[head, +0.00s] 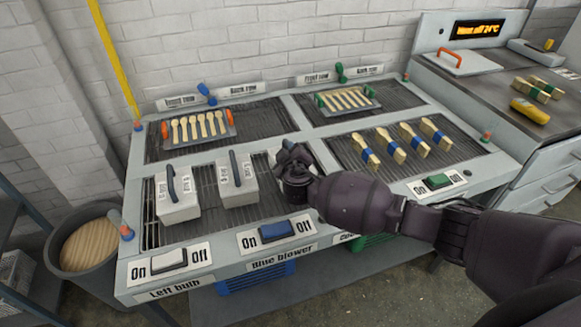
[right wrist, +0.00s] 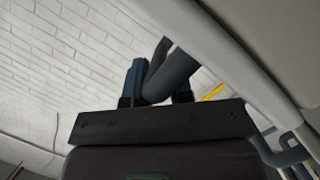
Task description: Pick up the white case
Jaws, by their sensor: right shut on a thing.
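Two white cases with dark handles stand on the front left grate, one at the left (head: 178,207) and one in the middle (head: 238,190). A pale patch beside my right gripper seems to be a third white case (head: 272,158), mostly hidden by the gripper. My right gripper (head: 291,160) is over the right end of that grate. In the right wrist view, it is shut on a dark curved handle (right wrist: 170,75), with a pale surface beside it. Whether that case touches the grate is hidden. My left gripper is not in view.
Trays of wooden spoons (head: 200,128) and (head: 345,101) lie on the back grates. Blue-banded spoon bundles (head: 365,152) lie on the front right grate. On/Off switches (head: 276,231) line the front edge. A bin (head: 100,243) stands at left, a counter (head: 490,85) at right.

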